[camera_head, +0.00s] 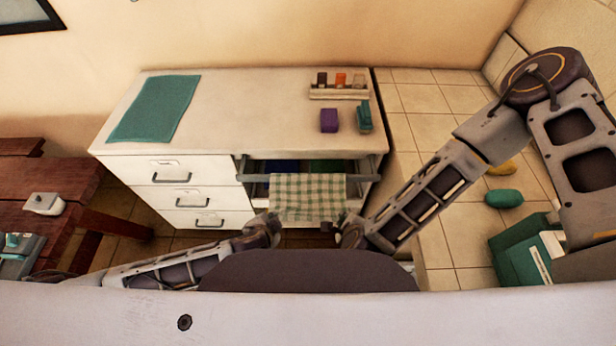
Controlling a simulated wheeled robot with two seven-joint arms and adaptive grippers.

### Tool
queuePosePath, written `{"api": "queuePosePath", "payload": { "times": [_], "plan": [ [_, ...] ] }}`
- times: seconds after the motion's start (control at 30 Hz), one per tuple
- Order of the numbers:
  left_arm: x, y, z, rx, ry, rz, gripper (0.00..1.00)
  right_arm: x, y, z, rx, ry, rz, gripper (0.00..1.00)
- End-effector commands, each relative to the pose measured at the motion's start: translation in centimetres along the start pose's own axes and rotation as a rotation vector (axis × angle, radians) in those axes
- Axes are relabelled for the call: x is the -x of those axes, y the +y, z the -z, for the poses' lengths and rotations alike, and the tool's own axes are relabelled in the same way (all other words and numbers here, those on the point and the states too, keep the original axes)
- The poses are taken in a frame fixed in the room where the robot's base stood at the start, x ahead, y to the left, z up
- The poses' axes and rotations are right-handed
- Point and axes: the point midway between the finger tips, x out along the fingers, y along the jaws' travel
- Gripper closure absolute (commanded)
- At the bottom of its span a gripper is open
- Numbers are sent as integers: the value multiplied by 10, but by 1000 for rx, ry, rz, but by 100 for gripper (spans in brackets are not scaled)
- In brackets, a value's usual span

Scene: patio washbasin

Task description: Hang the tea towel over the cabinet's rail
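The tea towel (307,197) is green-and-white checked. It hangs down the front of the white cabinet (140,170), over the grey rail (359,179) that runs across the open bay. My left gripper (272,222) is at the towel's lower left corner. My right gripper (344,222) is at its lower right corner. The fingers of both are small and dark here, so I cannot tell whether they are open or shut, or whether they touch the cloth. The back of the towel is hidden.
On the cabinet top lie a teal mat (154,108), a purple block (329,120), a teal box (364,117) and a rack of jars (339,92). A red-brown wooden bench (62,180) stands left. A green crate (520,255) and a teal oval object (504,198) are on the right floor.

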Motion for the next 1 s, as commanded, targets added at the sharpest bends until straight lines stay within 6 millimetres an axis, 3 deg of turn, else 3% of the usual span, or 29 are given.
{"api": "queuePosePath", "payload": {
  "times": [0.17, 0.47, 1.0],
  "plan": [
    [-1, -1, -2, -1, -5, 4, 100, 0, -1, 2, 0, 5, 3, 100],
    [0, -1, -1, 0, -3, 2, 64, 0, 0, 1, 0, 2, 1, 64],
    [0, 0, 0, 0, -1, 0, 64, 0, 0, 0, 0, 0, 0, 64]
  ]
}}
